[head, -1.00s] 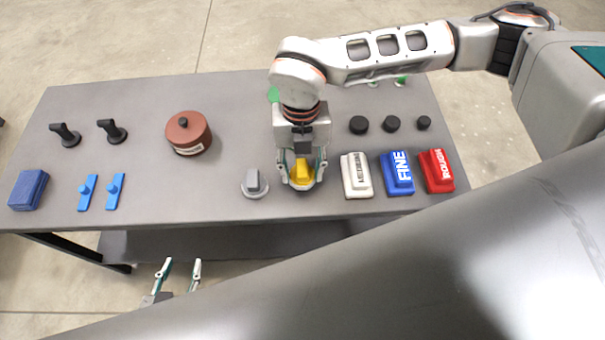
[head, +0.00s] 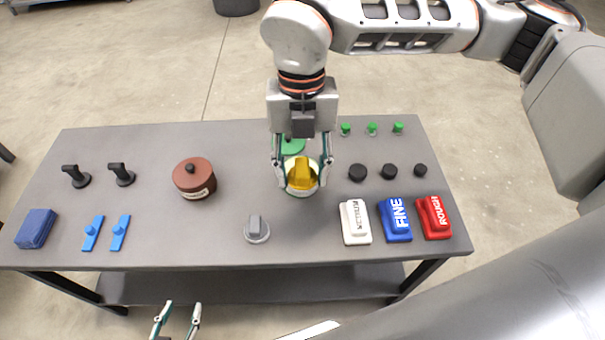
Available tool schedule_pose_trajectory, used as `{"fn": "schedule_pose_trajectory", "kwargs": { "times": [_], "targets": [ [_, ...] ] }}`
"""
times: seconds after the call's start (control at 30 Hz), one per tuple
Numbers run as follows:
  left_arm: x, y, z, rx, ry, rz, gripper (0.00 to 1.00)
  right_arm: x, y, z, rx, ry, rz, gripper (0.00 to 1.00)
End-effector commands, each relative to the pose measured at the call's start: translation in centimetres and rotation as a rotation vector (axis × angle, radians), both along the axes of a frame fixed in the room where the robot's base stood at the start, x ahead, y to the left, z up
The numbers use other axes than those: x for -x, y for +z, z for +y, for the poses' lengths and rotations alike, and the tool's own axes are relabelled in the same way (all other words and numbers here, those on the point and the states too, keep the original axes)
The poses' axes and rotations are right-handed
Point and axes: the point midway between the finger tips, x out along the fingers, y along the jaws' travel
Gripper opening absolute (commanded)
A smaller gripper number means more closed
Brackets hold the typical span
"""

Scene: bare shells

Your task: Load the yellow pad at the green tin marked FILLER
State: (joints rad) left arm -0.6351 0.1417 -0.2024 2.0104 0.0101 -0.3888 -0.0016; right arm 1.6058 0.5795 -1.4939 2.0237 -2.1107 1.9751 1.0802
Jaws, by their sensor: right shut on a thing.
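The yellow pad (head: 302,172) has a yellow grip on a pale round base. My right gripper (head: 302,172) is shut on its grip and points down. A green round thing (head: 293,146), likely the green tin or its lid, shows just behind the gripper and is partly hidden by it. I cannot read FILLER on it. The pad overlaps the green in the head view, but I cannot tell whether they touch. My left gripper (head: 177,318) is open and empty, low in front of the table.
A red-brown lidded tin (head: 194,181) stands left. A grey-gripped pad (head: 256,230) is near the front edge. White (head: 355,222), blue (head: 395,219) and red (head: 434,217) blocks stand right, with black knobs (head: 389,172) and green pegs (head: 372,129) behind them.

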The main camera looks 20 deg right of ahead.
Motion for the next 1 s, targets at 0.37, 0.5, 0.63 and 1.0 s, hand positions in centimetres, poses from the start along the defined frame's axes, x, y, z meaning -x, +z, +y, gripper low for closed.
{"fn": "schedule_pose_trajectory", "kwargs": {
  "times": [0.37,0.5,0.63,1.0],
  "targets": [
    [-0.6,0.4,0.1,-0.001,0.002,-0.012,0.4,-0.1,0.0,0.0,0.0,0.002,0.0,0.24],
    [-0.7,0.6,0.1,-0.001,0.003,-0.015,0.4,-1.0,-0.4,0.0,-0.004,0.046,0.001,0.24],
    [-0.8,1.0,0.1,0.002,0.003,-0.018,0.4,-3.3,-1.4,0.0,-0.012,0.153,-0.001,0.24],
    [0.2,1.1,-0.3,0.013,0.003,0.003,0.4,-11.2,-6.1,-2.4,-0.011,0.587,-0.006,0.24]
  ]
}}
